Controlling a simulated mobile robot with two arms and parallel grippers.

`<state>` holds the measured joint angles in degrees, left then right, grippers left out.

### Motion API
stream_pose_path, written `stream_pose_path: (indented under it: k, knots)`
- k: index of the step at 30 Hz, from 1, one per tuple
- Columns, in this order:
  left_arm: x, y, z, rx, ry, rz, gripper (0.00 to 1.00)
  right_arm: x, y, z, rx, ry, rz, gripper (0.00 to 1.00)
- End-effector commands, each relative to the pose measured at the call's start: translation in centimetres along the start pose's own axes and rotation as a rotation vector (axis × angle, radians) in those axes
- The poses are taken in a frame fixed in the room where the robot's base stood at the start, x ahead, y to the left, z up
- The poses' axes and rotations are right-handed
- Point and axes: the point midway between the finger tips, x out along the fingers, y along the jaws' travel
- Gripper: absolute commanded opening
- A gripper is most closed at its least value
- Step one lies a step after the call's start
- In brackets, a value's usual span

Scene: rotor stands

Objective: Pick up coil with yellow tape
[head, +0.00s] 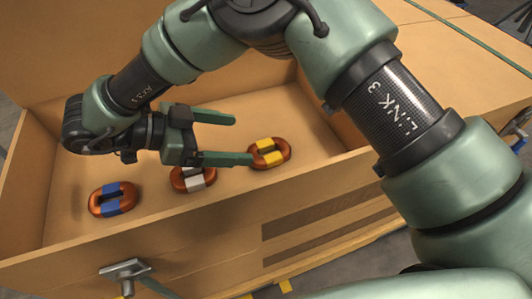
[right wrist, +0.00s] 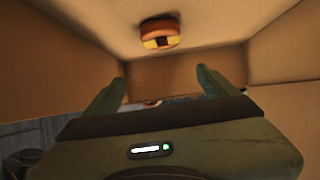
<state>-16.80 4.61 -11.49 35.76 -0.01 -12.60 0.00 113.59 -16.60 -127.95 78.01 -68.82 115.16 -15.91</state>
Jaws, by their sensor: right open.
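The coil with yellow tape (head: 272,160) is an orange-copper ring with two yellow bands, lying on the floor of a wooden crate, rightmost of the three coils. In the right wrist view the coil (right wrist: 159,42) shows at top centre, beyond the fingertips. My right gripper (head: 241,139) is open and empty, its fingers pointing right. In the head view its lower fingertip is close to the coil's left edge; I cannot tell its height above it. Its spread fingers also show in the right wrist view (right wrist: 161,76). My left gripper is out of view.
A coil with white tape (head: 195,183) lies left of the yellow one, partly hidden by my gripper. A coil with blue tape (head: 112,207) lies further left. The crate (head: 190,226) has walls around the coils and a metal latch (head: 124,270) on its near side.

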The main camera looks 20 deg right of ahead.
Motion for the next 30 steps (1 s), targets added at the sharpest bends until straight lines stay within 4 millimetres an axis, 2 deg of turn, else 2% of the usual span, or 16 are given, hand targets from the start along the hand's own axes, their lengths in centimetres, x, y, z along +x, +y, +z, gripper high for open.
stream_pose_path:
  k: [1,9,14,20,27,30]
  knots:
    - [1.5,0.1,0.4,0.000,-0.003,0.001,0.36,0.7,0.0,1.3,0.000,0.000,0.000,0.87]
    - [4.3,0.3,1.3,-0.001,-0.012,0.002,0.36,2.1,0.0,3.8,0.000,0.000,0.000,0.87]
    - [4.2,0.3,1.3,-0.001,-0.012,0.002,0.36,3.2,0.0,3.8,-0.003,0.000,0.003,0.87]
    - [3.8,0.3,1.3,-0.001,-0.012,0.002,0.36,5.5,-0.1,3.5,-0.003,-0.001,0.004,0.87]
    - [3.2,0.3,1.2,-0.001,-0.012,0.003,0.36,8.9,-0.5,3.3,-0.003,-0.001,0.003,0.87]
    - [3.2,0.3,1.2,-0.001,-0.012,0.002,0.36,9.7,-0.5,3.4,-0.002,0.000,0.001,0.87]
